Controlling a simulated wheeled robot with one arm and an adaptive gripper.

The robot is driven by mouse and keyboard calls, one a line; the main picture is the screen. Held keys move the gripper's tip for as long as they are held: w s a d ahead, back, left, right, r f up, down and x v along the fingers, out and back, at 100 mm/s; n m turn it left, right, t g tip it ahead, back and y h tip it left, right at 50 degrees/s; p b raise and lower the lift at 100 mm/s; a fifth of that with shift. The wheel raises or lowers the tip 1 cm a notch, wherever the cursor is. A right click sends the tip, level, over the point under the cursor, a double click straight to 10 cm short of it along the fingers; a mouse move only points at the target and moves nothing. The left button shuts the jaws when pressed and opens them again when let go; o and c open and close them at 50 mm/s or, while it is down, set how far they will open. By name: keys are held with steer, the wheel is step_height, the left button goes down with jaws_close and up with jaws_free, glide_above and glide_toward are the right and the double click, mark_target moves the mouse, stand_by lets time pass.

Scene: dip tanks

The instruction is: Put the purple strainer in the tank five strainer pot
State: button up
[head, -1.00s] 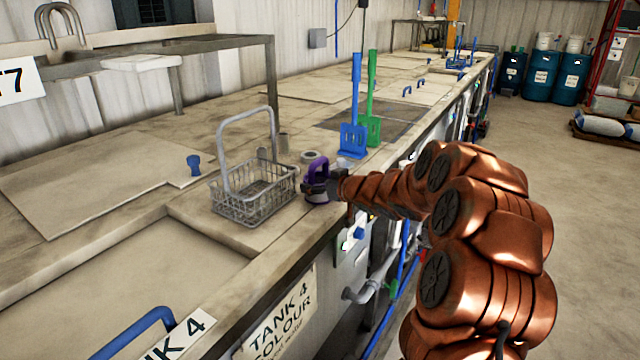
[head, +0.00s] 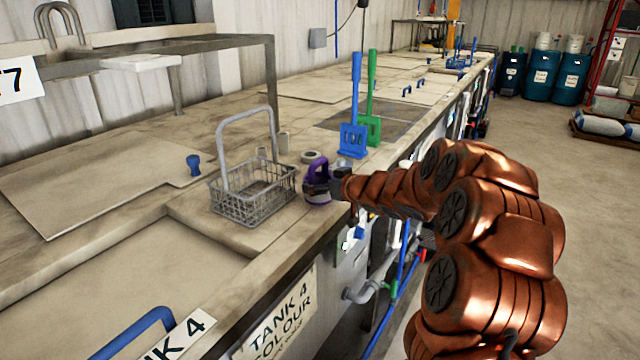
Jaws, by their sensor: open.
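The purple strainer (head: 318,168) stands upright on the tank ledge, just right of the wire basket. I cannot tell which, if any, is the tank five strainer pot.
A grey wire basket (head: 250,206) with a tall handle stands left of the strainer. Blue (head: 352,140) and green (head: 371,130) paddles stand upright behind. A blue knob (head: 194,165) sits on the tank lid. The tank four sign (head: 283,317) hangs on the front side.

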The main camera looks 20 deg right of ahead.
steer(key=v, duration=1)
steer(key=shift+s, duration=0.35)
steer(key=shift+d, duration=0.1)
